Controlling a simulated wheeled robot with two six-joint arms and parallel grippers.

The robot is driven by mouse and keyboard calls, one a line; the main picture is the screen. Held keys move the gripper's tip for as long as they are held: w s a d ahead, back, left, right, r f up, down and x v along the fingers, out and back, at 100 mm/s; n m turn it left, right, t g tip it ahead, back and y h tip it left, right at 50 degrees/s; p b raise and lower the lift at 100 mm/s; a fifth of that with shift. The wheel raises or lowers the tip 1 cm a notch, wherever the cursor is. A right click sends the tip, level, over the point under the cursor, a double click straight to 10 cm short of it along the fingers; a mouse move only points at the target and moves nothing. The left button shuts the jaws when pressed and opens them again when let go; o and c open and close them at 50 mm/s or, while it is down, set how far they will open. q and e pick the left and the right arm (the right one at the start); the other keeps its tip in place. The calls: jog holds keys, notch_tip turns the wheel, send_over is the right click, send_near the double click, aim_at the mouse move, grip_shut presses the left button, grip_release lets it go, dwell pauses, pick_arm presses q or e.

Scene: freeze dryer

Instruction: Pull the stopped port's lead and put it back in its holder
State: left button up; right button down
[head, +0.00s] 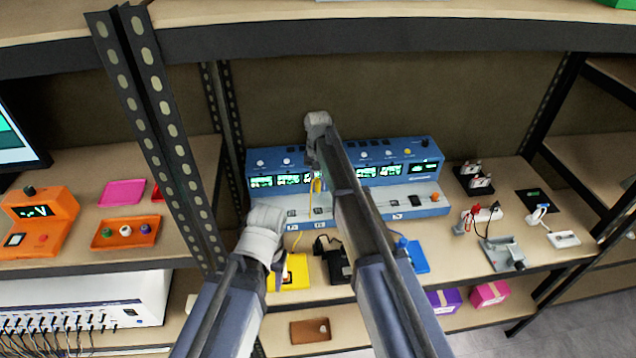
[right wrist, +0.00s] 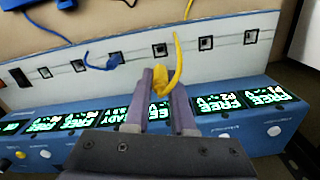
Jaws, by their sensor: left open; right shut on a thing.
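The blue dryer panel (head: 258,165) with a row of lit screens and ports stands on the shelf. My right gripper (right wrist: 160,85) is shut on the yellow lead (right wrist: 178,60). In the head view the lead (head: 317,185) shows at the panel's front, left of my right arm. The plug end is between the fingers; I cannot tell whether it is clear of its port. The yellow holder (head: 297,273) lies on the shelf in front of the panel. My left gripper (head: 274,262) is open beside that holder, its fingertips partly hidden by the wrist.
A black holder (head: 338,266) and a blue holder (head: 420,258) lie right of the yellow one. A blue lead (right wrist: 108,62) is at another port. Dark shelf posts (head: 165,130) stand at left.

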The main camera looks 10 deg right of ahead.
jog(key=shift+f+b, duration=0.5)
jog(key=shift+f, duration=0.1)
jog(key=shift+s+a+r, duration=0.1)
jog(key=shift+a, duration=0.05)
jog(key=s+a, duration=0.4)
jog(key=a, duration=0.2)
jog(key=shift+a, duration=0.35)
jog(key=shift+s, duration=0.1)
jog(key=s+a, duration=0.4)
jog(key=a, duration=0.3)
jog(key=shift+s, duration=0.2)
